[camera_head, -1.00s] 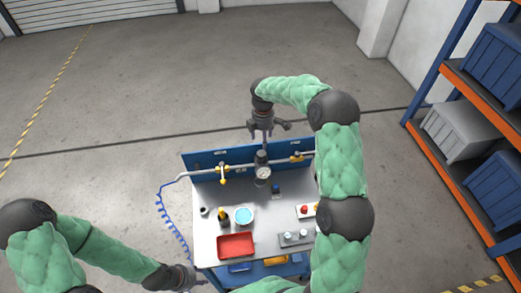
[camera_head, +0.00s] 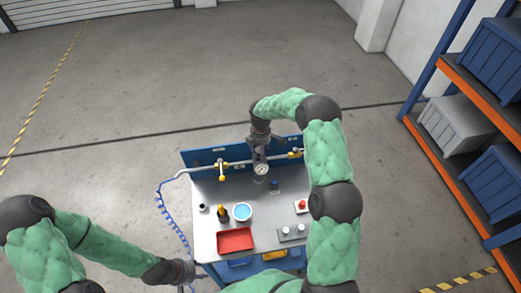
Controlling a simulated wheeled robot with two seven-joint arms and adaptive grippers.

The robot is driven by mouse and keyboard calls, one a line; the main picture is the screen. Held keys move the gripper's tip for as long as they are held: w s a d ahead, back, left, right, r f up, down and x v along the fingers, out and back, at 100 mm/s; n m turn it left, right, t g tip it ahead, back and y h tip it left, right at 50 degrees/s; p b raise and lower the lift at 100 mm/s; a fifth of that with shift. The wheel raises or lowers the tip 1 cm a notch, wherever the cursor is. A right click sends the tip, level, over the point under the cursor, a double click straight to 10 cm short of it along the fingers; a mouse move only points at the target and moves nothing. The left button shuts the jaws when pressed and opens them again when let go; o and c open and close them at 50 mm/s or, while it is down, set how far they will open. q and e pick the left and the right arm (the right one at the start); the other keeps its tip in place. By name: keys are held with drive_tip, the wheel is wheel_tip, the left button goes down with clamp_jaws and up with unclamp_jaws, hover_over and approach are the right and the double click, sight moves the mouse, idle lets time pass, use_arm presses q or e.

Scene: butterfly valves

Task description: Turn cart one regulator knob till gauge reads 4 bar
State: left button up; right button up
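The regulator's round white gauge (camera_head: 261,169) faces up at the back middle of the cart (camera_head: 207,236); its needle is too small to read. The regulator's dark knob above the gauge is mostly hidden by my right gripper (camera_head: 260,151). That gripper points down over the knob, with its fingers at or around it; I cannot tell whether they touch or are closed. My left gripper (camera_head: 197,275) is low at the cart's front left corner, away from the regulator. Its fingers are too small and dim to judge.
A red tray (camera_head: 235,239), a blue-topped bowl (camera_head: 242,211), a dark bottle (camera_head: 223,213) and a red button box (camera_head: 302,205) stand on the cart. Shelves with bins (camera_head: 453,125) are at right.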

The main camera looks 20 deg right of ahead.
drive_tip(key=c, duration=1.1)
